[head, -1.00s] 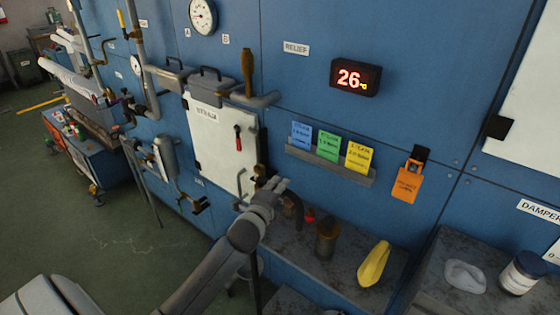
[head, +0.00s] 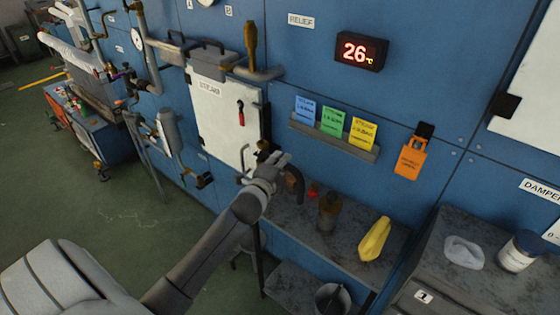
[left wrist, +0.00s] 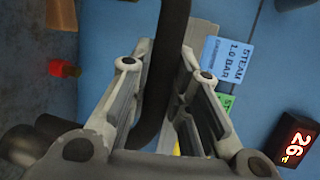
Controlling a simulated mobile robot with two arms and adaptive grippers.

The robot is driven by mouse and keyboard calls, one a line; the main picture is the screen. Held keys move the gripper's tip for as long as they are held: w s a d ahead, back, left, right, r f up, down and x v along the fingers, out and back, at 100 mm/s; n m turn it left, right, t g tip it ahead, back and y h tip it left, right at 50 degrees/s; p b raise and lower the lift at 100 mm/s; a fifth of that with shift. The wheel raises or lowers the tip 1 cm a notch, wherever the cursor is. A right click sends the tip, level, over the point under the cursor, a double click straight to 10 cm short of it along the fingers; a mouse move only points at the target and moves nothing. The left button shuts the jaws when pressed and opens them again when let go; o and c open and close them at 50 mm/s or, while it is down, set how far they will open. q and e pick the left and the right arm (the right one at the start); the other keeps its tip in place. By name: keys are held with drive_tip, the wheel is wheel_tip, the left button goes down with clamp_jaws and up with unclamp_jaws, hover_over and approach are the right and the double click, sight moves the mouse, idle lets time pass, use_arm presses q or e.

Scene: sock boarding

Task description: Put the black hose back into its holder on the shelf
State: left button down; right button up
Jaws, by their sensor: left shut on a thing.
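The black hose (left wrist: 168,75) runs between the two fingers of my left gripper (left wrist: 166,58) in the left wrist view. The fingers are shut on it. In the head view, my left gripper (head: 282,160) is beside the white panel's lower right corner, above the left end of the grey shelf (head: 345,245). A dark curved part of the hose (head: 296,186) shows just right of the gripper, above the shelf. The rest of it is hidden. I cannot make out the holder for certain. My right gripper is not in view.
On the shelf are a red-topped item (head: 313,190), a brown bottle (head: 328,211) and a yellow cloth (head: 374,239). A card rack (head: 335,139) hangs above. A metal bucket (head: 332,299) stands lower. A white cloth (head: 463,252) and jar (head: 519,252) are at right.

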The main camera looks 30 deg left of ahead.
use_arm(q)
wheel_tip(320, 180, down, 4)
drive_tip(key=shift+r+b, duration=0.1)
drive_tip(key=shift+b, duration=1.05)
drive_tip(key=shift+p, duration=0.55)
idle(0.7)
drive_tip(key=shift+f+b, duration=1.4)
drive_tip(key=shift+f, duration=0.55)
drive_tip(key=c, duration=1.3)
unclamp_jaws()
drive_tip(key=shift+o, duration=0.2)
drive_tip(key=v, duration=1.2)
